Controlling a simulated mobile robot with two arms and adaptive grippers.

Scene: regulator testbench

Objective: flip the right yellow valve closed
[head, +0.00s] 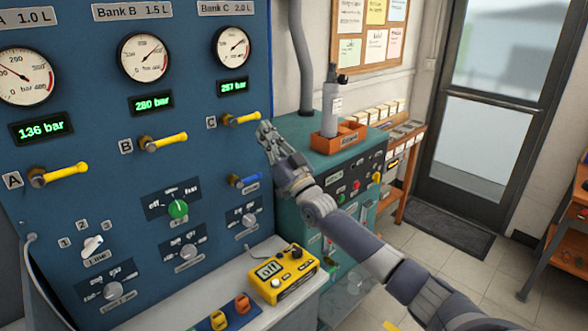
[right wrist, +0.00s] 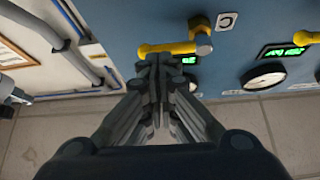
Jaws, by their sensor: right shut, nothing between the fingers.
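The right yellow valve (head: 243,119), marked C, sits on the blue panel below the right gauge. Its handle lies roughly level and points right from its pivot. It also shows in the right wrist view, where the yellow handle (right wrist: 172,47) lies just beyond my fingertips. My right gripper (head: 266,130) is shut and empty, just right of and slightly below the handle's free end. The closed fingers also show in the right wrist view (right wrist: 158,62). I cannot tell whether they touch the handle. My left gripper is not in view.
Yellow valves B (head: 163,141) and A (head: 58,174) are further left. A blue handle (head: 245,181) is below valve C. A yellow meter (head: 285,275) rests on the ledge. A teal cabinet (head: 330,160) with an orange tray (head: 338,141) stands right of the panel.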

